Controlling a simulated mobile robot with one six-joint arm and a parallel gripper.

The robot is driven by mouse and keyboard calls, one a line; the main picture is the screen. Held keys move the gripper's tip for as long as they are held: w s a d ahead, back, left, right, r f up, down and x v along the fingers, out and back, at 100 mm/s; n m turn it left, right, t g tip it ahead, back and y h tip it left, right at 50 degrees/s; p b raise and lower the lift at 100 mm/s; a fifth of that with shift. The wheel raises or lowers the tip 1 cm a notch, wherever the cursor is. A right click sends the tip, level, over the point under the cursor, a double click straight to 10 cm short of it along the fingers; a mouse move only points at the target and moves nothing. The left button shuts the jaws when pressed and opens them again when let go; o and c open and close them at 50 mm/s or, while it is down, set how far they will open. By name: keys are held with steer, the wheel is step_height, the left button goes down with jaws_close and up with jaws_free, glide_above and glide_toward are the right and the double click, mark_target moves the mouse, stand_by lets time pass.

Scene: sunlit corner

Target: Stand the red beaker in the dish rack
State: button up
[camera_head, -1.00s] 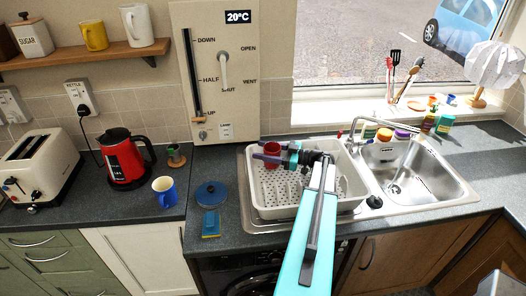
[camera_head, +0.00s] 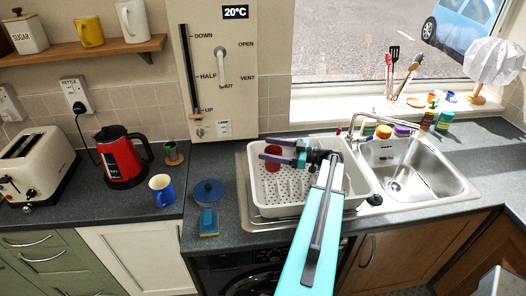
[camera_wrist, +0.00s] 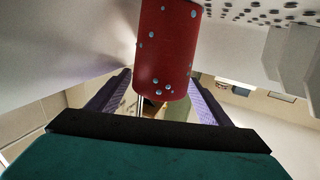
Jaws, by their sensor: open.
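The red beaker (camera_head: 272,154) is at the back left inside the white dish rack (camera_head: 304,211). It looks roughly upright in the head view. In the wrist view the beaker (camera_wrist: 166,48) is red with pale blue spots. My gripper (camera_head: 264,149) has its two purple fingers spread, one on either side of the beaker. In the wrist view there are gaps between the beaker and both fingers, so it is not clamped.
The sink (camera_head: 412,178) with its tap is right of the rack. A blue mug (camera_head: 162,190) and red kettle (camera_head: 122,158) stand further left. The wall panel (camera_head: 220,80) rises behind.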

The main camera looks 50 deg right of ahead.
mark_target(280, 149)
steer(key=shift+b+v, duration=0.6)
steer(key=shift+v, duration=1.3)
steer(key=shift+r, duration=0.25)
